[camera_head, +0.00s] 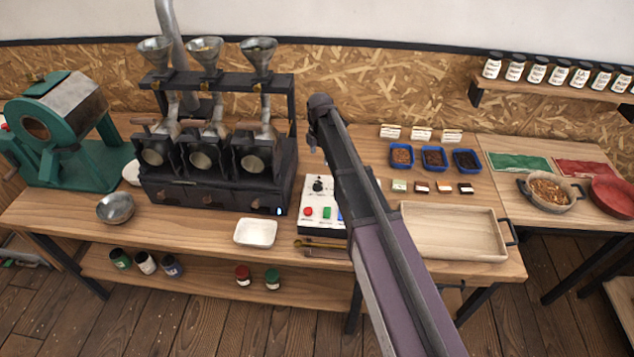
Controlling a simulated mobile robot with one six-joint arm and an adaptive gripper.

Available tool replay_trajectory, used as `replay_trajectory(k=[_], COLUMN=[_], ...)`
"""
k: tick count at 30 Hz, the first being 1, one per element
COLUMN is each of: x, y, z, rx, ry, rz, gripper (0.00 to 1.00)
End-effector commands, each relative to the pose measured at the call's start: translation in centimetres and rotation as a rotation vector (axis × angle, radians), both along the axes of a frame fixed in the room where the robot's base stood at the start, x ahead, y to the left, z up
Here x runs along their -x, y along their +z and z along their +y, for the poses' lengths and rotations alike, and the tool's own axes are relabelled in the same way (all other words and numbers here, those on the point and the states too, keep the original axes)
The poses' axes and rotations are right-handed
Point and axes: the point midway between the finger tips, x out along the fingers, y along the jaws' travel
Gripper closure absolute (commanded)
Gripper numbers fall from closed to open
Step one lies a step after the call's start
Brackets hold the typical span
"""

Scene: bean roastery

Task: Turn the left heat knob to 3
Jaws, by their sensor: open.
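The black three-barrel roaster (215,190) stands on the wooden bench at left of centre. Small brownish knobs show low on its dark front panel. The left one, which seems to be the left heat knob (166,196), sits below the left barrel. Its pointer and scale marks are too small and dark to read. My arm reaches up from the bottom right past the roaster's right side. My gripper cannot be made out; the arm's far end is dark and apart from the left knob.
A white control box (318,214) with a black dial and coloured buttons stands right of the roaster, partly behind my arm. A steel bowl (115,208) and a white dish (256,233) sit at the bench front. A wooden tray (455,250) lies at right.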

Motion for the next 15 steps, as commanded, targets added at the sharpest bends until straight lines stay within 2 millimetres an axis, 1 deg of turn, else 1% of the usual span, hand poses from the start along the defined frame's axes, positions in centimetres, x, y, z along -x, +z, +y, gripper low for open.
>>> replay_trajectory(k=[1, 4, 15], x=[-0.33, -0.45, -0.40], y=[0.12, 0.14, 0.07], z=[0.41, 0.69, 0.71], rx=[0.000, 0.000, 0.000], ry=[0.024, 0.050, 0.053], rz=[0.000, 0.000, 0.000], gripper=[0.14, 0.14, 0.14])
